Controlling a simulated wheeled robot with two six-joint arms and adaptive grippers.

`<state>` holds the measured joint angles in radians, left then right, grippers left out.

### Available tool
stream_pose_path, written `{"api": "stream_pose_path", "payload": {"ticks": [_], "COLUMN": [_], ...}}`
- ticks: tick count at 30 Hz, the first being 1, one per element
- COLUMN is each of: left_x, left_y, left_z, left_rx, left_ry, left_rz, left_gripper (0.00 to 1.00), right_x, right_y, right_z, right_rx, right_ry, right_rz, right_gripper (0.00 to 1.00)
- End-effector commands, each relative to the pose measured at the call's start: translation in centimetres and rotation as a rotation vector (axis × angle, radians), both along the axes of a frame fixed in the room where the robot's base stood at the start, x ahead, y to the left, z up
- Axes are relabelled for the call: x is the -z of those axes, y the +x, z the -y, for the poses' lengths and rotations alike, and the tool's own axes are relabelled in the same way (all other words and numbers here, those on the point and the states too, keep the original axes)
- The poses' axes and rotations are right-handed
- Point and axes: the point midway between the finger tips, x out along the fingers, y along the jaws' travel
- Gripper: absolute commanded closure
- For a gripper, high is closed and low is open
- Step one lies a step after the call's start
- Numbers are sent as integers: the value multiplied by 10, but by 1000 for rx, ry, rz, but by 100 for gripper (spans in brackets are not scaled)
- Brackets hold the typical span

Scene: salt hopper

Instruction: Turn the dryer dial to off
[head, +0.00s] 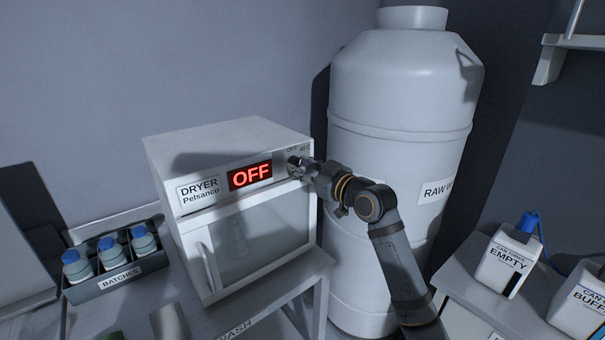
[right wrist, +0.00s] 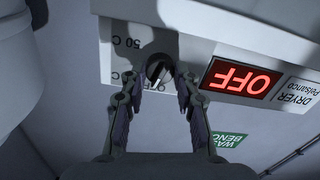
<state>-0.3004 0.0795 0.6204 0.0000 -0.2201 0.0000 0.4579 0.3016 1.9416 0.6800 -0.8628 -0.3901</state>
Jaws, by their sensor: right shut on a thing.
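The white dryer (head: 240,200) stands on a bench in the head view, with a glass door and a red display (head: 250,175) that reads OFF. Its dial is at the right end of the front panel. In the right wrist view the dial (right wrist: 157,73) is a dark round knob with a pale pointer, and the panel appears upside down. My right gripper (head: 302,168) is at the dial, and in the right wrist view its two fingers (right wrist: 158,80) are closed on the knob's sides. The dial is mostly hidden by the gripper in the head view. My left gripper is not in view.
A large white tank (head: 400,110) stands just right of the dryer, behind my right arm. A rack (head: 118,278) labelled BATCHES with several blue-capped bottles is left of the dryer. White cans, one labelled EMPTY (head: 507,258), stand on a right-hand table.

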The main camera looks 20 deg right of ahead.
Motion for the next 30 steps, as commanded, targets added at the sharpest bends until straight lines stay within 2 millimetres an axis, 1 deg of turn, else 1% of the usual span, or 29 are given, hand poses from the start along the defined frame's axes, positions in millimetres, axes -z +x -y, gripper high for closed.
{"api": "stream_pose_path", "payload": {"ticks": [1,6,13,21,30], "left_x": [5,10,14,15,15], "left_y": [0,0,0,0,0], "left_z": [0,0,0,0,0], "left_rx": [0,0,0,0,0], "left_ry": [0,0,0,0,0], "left_rz": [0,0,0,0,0], "left_gripper": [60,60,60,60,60], "right_x": [2,2,1,1,0], "right_y": [0,0,0,0,0], "right_z": [0,0,0,0,0], "right_rx": [0,0,0,-1,0], "right_ry": [-31,-139,-231,-273,-277], "right_rz": [11,50,83,97,99], "right_gripper": [100,100,100,100,100]}}
